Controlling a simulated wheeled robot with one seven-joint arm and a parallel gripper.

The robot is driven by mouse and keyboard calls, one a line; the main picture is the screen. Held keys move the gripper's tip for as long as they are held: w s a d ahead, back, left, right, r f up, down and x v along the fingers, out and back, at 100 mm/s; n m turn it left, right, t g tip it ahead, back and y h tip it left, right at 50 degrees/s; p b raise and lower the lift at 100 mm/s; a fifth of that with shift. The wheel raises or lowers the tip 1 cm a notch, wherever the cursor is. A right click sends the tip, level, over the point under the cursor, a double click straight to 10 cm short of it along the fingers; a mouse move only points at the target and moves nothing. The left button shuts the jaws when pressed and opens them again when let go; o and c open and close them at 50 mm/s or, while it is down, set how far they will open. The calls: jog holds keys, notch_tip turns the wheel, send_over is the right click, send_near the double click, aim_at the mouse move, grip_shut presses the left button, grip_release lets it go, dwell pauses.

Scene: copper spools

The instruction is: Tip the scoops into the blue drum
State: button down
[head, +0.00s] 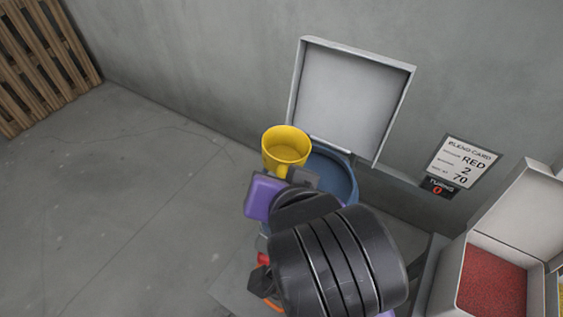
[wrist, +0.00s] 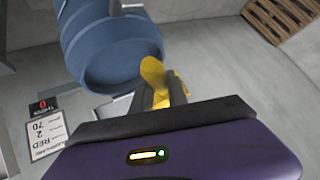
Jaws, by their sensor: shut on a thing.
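A yellow scoop (head: 286,146), shaped like a cup, is held at its handle by my gripper (head: 298,179). In the head view it is upright, mouth up, beside the left rim of the blue drum; its inside looks plain yellow and I cannot tell whether anything lies in it. The blue drum (head: 343,178) is open at the top, partly hidden behind my arm. In the wrist view the drum (wrist: 88,40) shows at upper left, and the scoop (wrist: 153,70) is small between my fingers (wrist: 160,97).
A white lid (head: 350,95) stands open behind the drum. A blend card (head: 464,162) on the wall reads RED, 2, 70, above a small display (head: 439,188) showing 0. A bin of red granules (head: 492,285) stands at lower right. The left floor is clear up to a wooden pallet (head: 40,60).

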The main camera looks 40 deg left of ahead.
jog(key=shift+f+n+t+h, duration=0.1)
jog(key=shift+n+t+h, duration=0.2)
jog(key=shift+n+h, duration=0.1)
notch_tip(320, 180, up, 2)
jog(key=shift+p, duration=0.75)
jog(key=shift+r, duration=1.05)
jog(key=shift+s, duration=0.1)
